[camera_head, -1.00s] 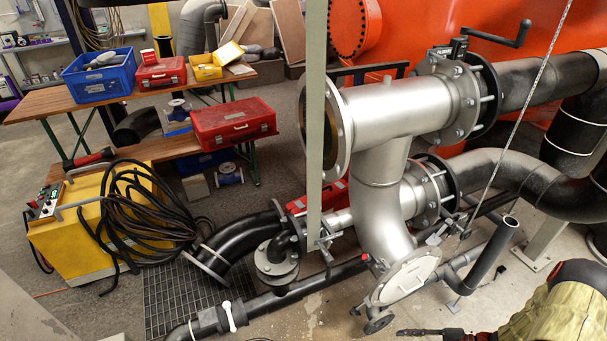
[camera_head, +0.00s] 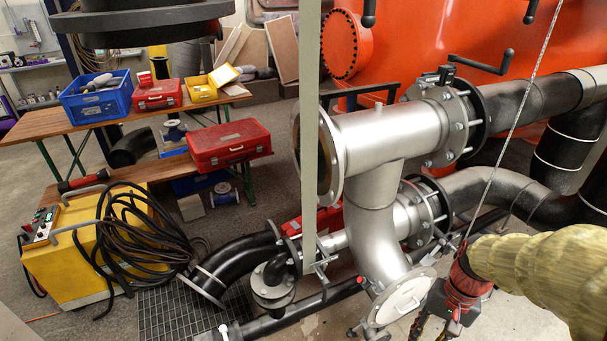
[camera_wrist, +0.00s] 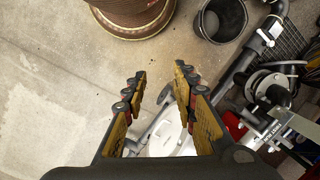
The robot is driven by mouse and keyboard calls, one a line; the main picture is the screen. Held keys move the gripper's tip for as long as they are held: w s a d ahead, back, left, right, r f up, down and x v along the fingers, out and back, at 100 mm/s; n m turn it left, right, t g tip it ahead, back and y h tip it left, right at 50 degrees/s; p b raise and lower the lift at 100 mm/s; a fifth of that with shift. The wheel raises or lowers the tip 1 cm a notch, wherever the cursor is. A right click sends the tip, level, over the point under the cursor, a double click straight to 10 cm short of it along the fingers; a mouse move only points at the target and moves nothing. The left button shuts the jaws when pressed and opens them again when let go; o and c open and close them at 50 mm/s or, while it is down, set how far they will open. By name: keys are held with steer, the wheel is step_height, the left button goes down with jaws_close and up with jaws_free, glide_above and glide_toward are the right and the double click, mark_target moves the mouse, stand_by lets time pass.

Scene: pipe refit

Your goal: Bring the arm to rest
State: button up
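My arm, in a yellow-tan sleeve with a red cuff, comes in from the right edge of the head view. My gripper (camera_head: 432,326) points downward at the lower right there, in front of the silver pipe assembly (camera_head: 372,215). In the wrist view my gripper (camera_wrist: 160,98) has its two jointed fingers spread apart, with nothing held between them. A white disc-shaped cover (camera_wrist: 170,135) shows below and beyond the fingers. The same round flange cover (camera_head: 402,298) is beside the gripper in the head view.
A black bucket (camera_wrist: 220,18) and a brown cable drum (camera_wrist: 132,12) stand on the concrete floor. A yellow machine (camera_head: 85,275) with black hoses is at left. A workbench (camera_head: 60,125) holds boxes. A dark round flange (camera_head: 140,30) hangs at top left. The wrist view's left floor is clear.

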steer(key=s+a+r+n+t+h+p, duration=0.1)
steer(key=a+r+n+t, duration=0.2)
steer(key=r, duration=0.7)
steer(key=s+a+r+n+t+h+p, duration=0.1)
steer(key=s+a+r+n+t, duration=0.1)
steer(key=a+r, duration=0.5)
step_height(320, 180, up, 3)
steer(key=shift+s+a+r+n+t+p, duration=0.25)
steer(key=shift+a+n+t+p, duration=0.15)
steer(key=shift+n+t, duration=0.3)
